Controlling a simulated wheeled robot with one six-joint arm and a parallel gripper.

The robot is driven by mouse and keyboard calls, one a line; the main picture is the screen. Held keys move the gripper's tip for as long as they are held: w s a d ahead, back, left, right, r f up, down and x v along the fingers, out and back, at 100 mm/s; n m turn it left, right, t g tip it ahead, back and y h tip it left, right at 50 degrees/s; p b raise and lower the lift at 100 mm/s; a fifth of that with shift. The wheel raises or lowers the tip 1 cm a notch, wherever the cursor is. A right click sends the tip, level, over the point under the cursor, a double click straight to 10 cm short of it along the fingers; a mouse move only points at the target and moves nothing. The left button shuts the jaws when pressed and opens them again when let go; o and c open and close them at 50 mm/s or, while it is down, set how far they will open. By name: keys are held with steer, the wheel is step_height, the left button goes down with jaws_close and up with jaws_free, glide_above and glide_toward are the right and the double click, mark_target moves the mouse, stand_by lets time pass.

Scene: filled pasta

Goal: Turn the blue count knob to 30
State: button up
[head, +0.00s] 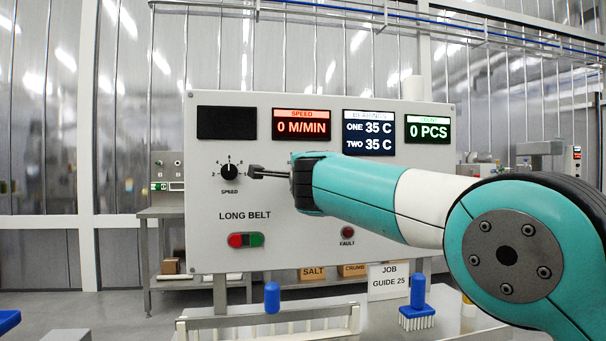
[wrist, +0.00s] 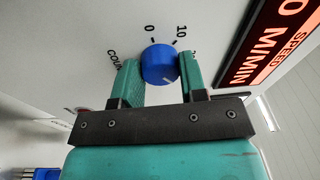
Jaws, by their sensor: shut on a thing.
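The blue count knob (wrist: 158,64) sits on the pale panel in the wrist view. My gripper (wrist: 161,76) is shut on it, with one teal finger on each side. A white mark shows on the knob's lower right edge in that view. The printed numbers 0 and 10 show above the knob, and a further number is partly covered by the right finger. The word beside the left finger is cut off after its first letters. In the head view my arm hides the blue knob.
A black speed knob (head: 229,172) is left of my wrist. The speed display (head: 301,125) reads 0 M/MIN and the green display (head: 427,129) reads 0 PCS. Red and green buttons (head: 246,240) and a fault lamp (head: 348,233) are lower on the panel. Blue-handled tools stand in front.

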steer(key=shift+d, duration=0.1)
steer(key=o, duration=0.9)
steer(key=s+d+b, duration=0.1)
steer(key=s, duration=0.4)
steer(key=s+d+b, duration=0.1)
steer(key=s, duration=0.5)
steer(key=s+d+f+b, duration=0.1)
steer(key=s+b, duration=0.1)
steer(key=s, duration=0.4)
